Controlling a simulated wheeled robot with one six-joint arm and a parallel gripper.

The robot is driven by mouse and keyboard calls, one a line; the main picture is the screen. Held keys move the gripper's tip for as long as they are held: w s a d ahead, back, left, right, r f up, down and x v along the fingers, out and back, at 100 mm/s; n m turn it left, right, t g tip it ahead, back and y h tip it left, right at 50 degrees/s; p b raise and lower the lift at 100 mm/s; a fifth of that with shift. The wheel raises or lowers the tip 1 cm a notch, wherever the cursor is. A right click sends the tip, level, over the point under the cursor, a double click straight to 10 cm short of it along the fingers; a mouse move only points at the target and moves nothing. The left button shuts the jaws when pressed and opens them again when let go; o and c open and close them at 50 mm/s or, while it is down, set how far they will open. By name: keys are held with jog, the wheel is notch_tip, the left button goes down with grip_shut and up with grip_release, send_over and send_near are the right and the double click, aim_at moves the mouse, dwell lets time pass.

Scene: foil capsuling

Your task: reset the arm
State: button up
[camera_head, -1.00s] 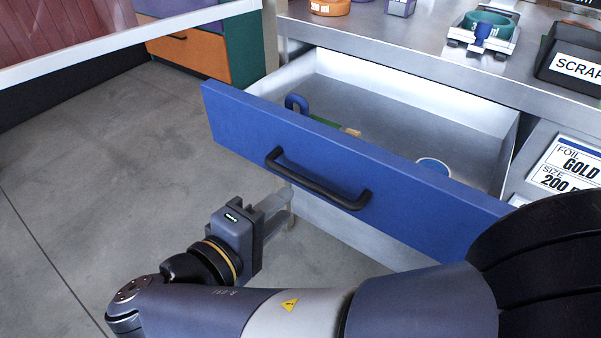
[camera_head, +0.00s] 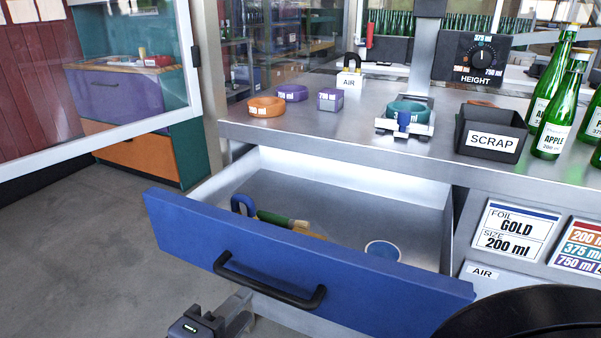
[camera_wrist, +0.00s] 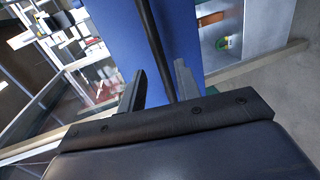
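My gripper (camera_head: 238,308) shows at the bottom edge of the head view, in front of the blue drawer and below its handle. In the wrist view my gripper (camera_wrist: 160,68) has its two fingers apart with nothing held. The black drawer handle (camera_head: 268,284) is a bar on the blue drawer front (camera_head: 330,262). In the wrist view the dark handle bar (camera_wrist: 154,35) runs through the gap between the fingers as seen, apparently beyond them. The drawer stands open. Most of my arm is out of the head view.
The drawer holds a blue-handled item (camera_head: 241,204), a brush (camera_head: 285,220) and a round blue-and-white item (camera_head: 382,251). The steel counter (camera_head: 330,128) above carries foil rings, a scrap bin (camera_head: 490,134) and green bottles (camera_head: 556,125). Open floor (camera_head: 75,250) lies at left.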

aim_at(259, 291)
jog(key=shift+b+x, duration=0.6)
jog(key=shift+x, duration=2.9)
